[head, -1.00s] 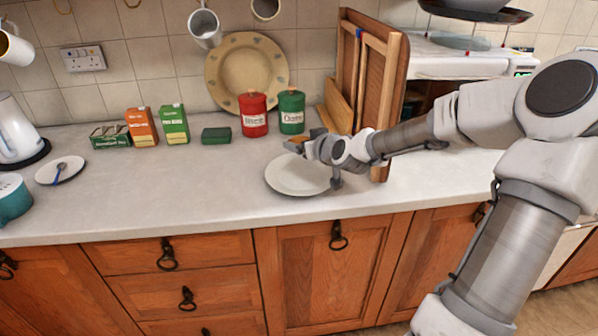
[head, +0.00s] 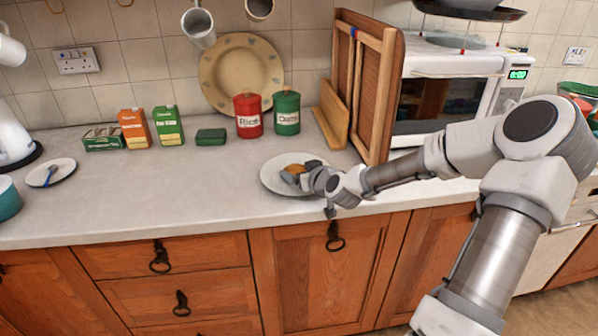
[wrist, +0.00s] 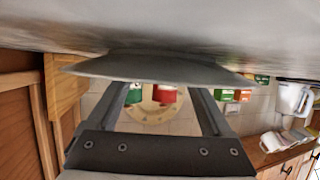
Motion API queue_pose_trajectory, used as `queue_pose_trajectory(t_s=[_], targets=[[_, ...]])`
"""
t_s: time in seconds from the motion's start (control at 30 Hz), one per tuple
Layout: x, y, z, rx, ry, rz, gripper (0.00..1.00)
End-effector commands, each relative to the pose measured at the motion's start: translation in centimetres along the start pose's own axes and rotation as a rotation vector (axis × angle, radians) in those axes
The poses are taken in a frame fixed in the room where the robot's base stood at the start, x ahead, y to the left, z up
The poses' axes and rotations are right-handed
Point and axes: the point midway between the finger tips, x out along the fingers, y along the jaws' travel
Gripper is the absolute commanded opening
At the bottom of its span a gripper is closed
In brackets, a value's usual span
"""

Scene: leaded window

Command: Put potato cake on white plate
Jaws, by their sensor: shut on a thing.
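The potato cake (head: 297,168) is a small orange-brown piece in the head view. It sits at my gripper (head: 290,175), low over the middle of the white plate (head: 270,183). My gripper is shut on it, with the fingers partly hiding it. I cannot tell whether the cake touches the plate. In the upside-down wrist view the plate (wrist: 155,68) shows edge-on as a grey disc. My gripper's two fingers (wrist: 164,92) reach toward it there, and the cake is not visible.
Wooden boards (head: 368,85) stand just right of the plate, close to my arm. Red (head: 249,115) and green (head: 287,113) canisters stand behind it. A green box (head: 211,137) and cartons are further left. The counter (head: 170,195) left of the plate is clear.

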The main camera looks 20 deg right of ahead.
Motion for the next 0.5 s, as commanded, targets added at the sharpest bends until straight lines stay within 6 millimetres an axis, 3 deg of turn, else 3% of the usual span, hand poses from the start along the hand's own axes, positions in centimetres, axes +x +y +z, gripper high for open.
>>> queue_pose_trajectory(t_s=[0.03, 0.1, 0.13, 0.5], targets=[[0.09, 0.01, 0.21, -0.001, 0.0, 0.0, 0.86], [0.05, 0.02, 0.11, 0.0, 0.0, 0.0, 0.99], [0.05, 0.01, 0.11, 0.0, 0.0, 0.0, 1.0], [-0.72, 0.09, -0.26, -0.001, 0.0, 0.001, 1.0]])
